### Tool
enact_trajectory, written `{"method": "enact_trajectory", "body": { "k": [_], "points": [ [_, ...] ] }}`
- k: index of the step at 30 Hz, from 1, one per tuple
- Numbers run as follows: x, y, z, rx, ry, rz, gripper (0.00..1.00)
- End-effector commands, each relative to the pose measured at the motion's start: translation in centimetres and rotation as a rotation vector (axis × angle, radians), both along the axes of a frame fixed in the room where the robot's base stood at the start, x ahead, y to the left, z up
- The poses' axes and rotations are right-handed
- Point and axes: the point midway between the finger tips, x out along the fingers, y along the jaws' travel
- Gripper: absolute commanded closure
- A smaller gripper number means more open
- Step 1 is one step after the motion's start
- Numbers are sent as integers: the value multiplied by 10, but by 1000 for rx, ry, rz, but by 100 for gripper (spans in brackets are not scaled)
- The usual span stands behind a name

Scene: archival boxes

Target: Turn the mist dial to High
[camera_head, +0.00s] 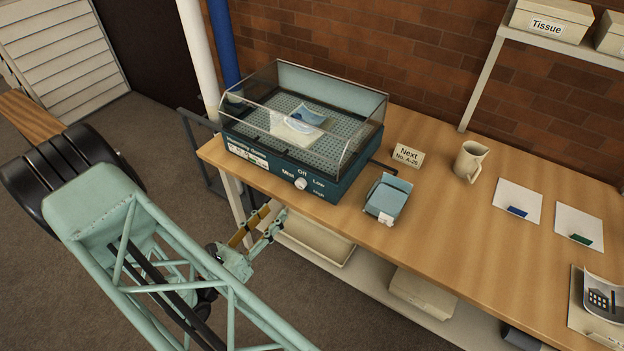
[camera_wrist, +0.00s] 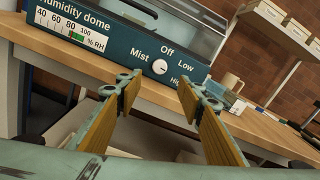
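The mist dial (camera_head: 301,184) is a small white round knob on the dark teal front panel of the humidity dome (camera_head: 330,190). The words Mist, Off, Low and High run around it; its pointer direction is too small to tell. In the wrist view the dial (camera_wrist: 159,66) sits ahead, between and just beyond my fingertips. My gripper (camera_head: 272,213) is in front of and below the panel, off the table's front edge. In the wrist view my gripper (camera_wrist: 158,88) is open, its two ochre-padded fingers wide apart with nothing between them.
The dome's clear cover encloses a tray with a pale and blue item (camera_head: 300,121). A blue box (camera_head: 387,198) stands right of the dome, with a "Next" card (camera_head: 408,155) and a jug (camera_head: 470,161) beyond. Bins (camera_head: 315,238) sit on the shelf below the tabletop.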

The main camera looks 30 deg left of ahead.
Motion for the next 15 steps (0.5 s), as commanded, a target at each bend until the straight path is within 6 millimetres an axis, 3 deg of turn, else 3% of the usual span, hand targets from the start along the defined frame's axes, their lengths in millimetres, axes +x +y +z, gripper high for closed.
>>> {"method": "enact_trajectory", "body": {
  "k": [4,15],
  "points": [
    [-9,5,1,-52,1,14,65],
    [-10,6,0,-63,2,15,65]
  ]
}}
